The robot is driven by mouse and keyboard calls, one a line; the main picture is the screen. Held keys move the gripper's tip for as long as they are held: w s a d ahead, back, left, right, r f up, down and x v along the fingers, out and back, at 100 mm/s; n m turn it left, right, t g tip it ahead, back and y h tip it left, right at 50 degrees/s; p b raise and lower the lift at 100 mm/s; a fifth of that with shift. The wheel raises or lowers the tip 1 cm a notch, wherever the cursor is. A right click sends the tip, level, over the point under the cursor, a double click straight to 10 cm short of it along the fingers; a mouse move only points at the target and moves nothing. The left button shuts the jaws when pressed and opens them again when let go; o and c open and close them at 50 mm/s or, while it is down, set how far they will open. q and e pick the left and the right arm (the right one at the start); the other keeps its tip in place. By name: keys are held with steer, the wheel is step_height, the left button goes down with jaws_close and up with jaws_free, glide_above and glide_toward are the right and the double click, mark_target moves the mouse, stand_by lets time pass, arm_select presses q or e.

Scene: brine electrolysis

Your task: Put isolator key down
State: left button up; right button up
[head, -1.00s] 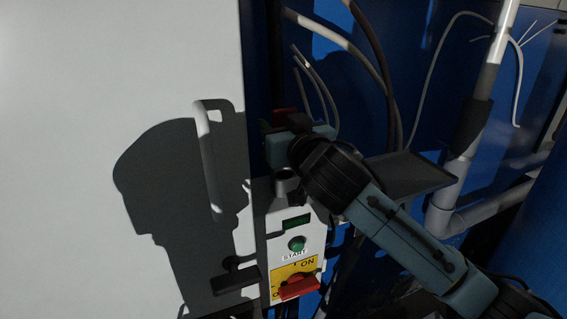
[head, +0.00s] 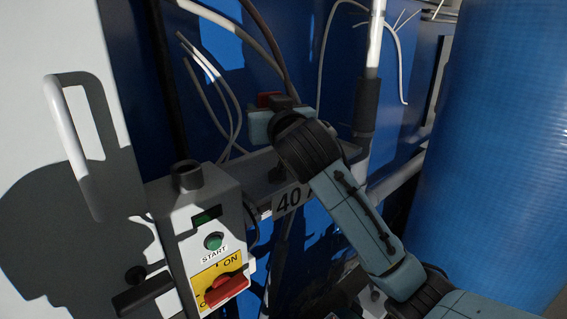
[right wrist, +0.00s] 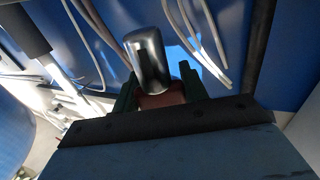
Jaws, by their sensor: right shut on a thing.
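My right gripper (head: 270,112) is shut on the isolator key (head: 266,98), held up in front of the blue wall. Only a small red part of the key shows in the head view. In the right wrist view, a shiny metal barrel (right wrist: 148,60) stands out from a red part (right wrist: 162,98) between the fingers. The dark shelf (head: 258,183) lies below the gripper, with a gap between them. The control box (head: 172,215) is at left, with a green START button and a red rotary handle (head: 226,289). My left gripper is not in view.
A "40 A" label (head: 292,200) is on the shelf's front. Grey cables (head: 215,75) hang behind the gripper. A grey pipe (head: 374,50) and a large blue tank (head: 495,150) stand to the right. A white cabinet door with a handle (head: 67,130) is at far left.

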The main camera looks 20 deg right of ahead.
step_height(320, 180, down, 9)
steer(key=shift+r+p, duration=0.2)
steer(key=shift+p, duration=0.1)
steer(key=shift+f, duration=0.2)
steer(key=o, duration=1.1)
steer(key=shift+r, duration=0.15)
steer(key=shift+s+r, duration=0.1)
steer(key=s+b, duration=0.2)
steer(key=s, duration=0.9)
steer(key=shift+s, duration=0.4)
